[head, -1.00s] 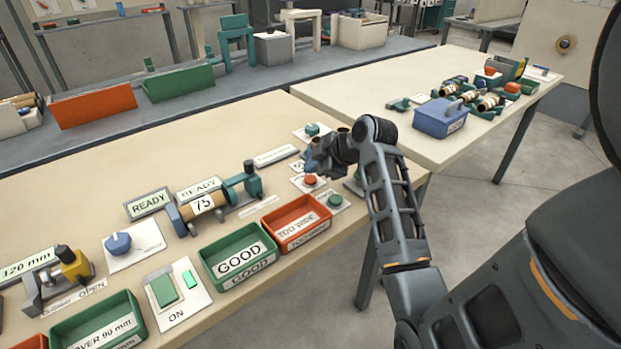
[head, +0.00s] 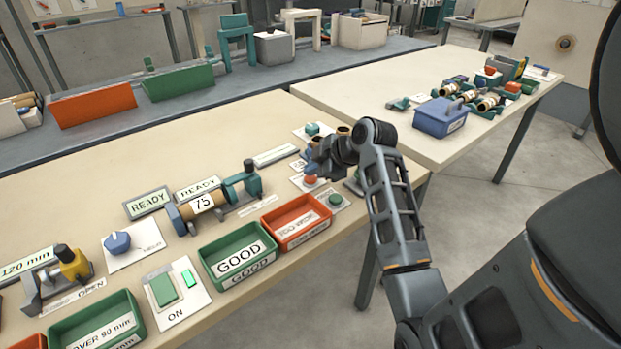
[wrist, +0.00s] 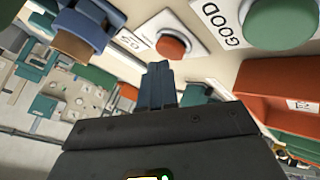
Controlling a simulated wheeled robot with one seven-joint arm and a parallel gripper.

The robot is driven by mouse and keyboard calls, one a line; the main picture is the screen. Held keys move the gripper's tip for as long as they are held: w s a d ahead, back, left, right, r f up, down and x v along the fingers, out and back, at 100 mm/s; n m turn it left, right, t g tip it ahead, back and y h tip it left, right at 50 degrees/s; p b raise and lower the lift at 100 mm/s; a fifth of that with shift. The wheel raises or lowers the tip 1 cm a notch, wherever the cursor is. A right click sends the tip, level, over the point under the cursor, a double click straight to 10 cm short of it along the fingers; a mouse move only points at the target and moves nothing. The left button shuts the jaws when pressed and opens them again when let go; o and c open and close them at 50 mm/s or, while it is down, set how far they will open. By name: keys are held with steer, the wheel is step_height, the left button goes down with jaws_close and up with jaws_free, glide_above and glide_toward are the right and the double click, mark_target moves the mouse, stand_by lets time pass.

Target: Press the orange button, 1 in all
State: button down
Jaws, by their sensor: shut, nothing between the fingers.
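The orange button (head: 310,180) is a round red-orange cap on a white plate near the right end of the near table. In the wrist view the orange button (wrist: 173,47) shows whole, beyond and slightly right of the fingertips. My gripper (head: 313,168) is shut and empty, just above and behind the button in the head view, partly covering its plate. Its blue-grey fingers (wrist: 160,70) are together in the wrist view and point toward the button. A gap seems to lie between them, but contact cannot be told for certain.
A green button (head: 334,199) marked GOOD in the wrist view sits beside the orange one. A red bin (head: 297,238) and a green bin (head: 240,272) stand in front. The winder (head: 210,203) is to the left. Another green button (head: 312,129) is behind.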

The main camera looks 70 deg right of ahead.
mark_target(313, 179)
steer(key=shift+f, duration=0.45)
stand_by(1.0)
steer(key=shift+r+p, duration=0.55)
steer(key=shift+r, duration=0.3)
steer(key=shift+r, duration=0.1)
step_height(313, 179, up, 5)
steer(key=p, duration=0.4)
stand_by(0.8)
